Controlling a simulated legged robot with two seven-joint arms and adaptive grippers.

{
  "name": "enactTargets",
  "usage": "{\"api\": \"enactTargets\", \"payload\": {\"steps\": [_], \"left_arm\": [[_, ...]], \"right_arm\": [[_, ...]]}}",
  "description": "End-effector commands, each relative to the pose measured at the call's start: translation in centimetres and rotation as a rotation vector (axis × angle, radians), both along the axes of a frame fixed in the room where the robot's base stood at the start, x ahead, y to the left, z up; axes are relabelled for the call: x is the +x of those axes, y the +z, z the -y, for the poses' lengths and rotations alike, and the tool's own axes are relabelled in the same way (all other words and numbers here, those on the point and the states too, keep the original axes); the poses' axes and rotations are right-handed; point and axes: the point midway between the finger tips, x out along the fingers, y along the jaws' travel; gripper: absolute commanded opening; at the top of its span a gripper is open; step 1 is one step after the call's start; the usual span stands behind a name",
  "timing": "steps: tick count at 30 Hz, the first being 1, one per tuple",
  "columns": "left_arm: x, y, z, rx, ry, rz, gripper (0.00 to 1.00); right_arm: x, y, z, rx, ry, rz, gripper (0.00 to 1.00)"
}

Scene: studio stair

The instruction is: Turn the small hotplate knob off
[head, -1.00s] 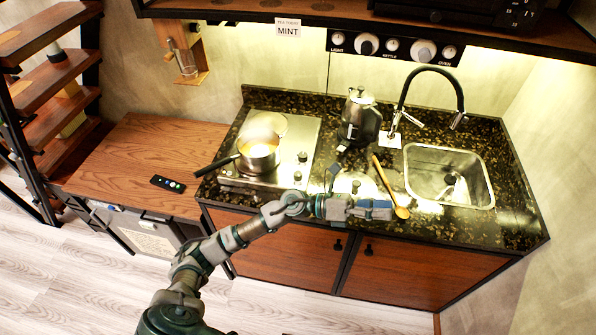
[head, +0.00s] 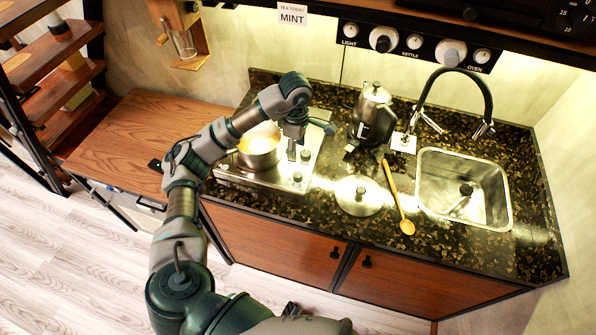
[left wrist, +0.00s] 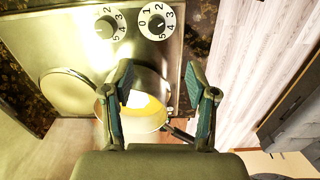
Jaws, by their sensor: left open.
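The steel hotplate (head: 229,175) sits at the left of the dark counter, its far part hidden by my left arm. Two knobs are along its right side: a rear knob (head: 306,155) and a front knob (head: 297,177). In the left wrist view, a left numbered knob (left wrist: 110,24) and a right numbered knob (left wrist: 157,21) show at the top. I cannot tell which serves the small plate. My left gripper (head: 309,136) is open and empty above the knob side. In the left wrist view its fingers (left wrist: 158,78) are apart, below the knobs in the picture. My right gripper is not seen.
A pot (head: 259,155) with yellow contents stands on the hotplate, partly behind my arm. A kettle (head: 372,115), a round lid (head: 358,196) and a wooden spoon (head: 398,200) are to the right, before the sink (head: 428,180). A shelf (head: 330,14) overhangs the counter.

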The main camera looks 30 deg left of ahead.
Motion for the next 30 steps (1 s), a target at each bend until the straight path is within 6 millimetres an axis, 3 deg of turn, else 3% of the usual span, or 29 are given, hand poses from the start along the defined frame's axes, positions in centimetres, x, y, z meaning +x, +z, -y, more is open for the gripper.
{"api": "enactTargets", "payload": {"steps": [9, 15, 21, 30], "left_arm": [[0.1, -7.9, -0.1, -0.003, 0.001, -0.008, 0.58], [0.1, -11.5, -0.1, -0.004, 0.0, -0.003, 0.58], [0.3, -13.3, 0.0, -0.002, 0.001, -0.003, 0.58], [0.2, -13.6, 0.0, -0.003, 0.0, -0.001, 0.58]], "right_arm": [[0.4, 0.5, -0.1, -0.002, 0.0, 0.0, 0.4], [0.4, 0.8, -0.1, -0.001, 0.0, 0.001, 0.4], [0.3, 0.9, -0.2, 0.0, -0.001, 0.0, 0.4], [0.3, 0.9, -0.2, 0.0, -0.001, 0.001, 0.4]]}}
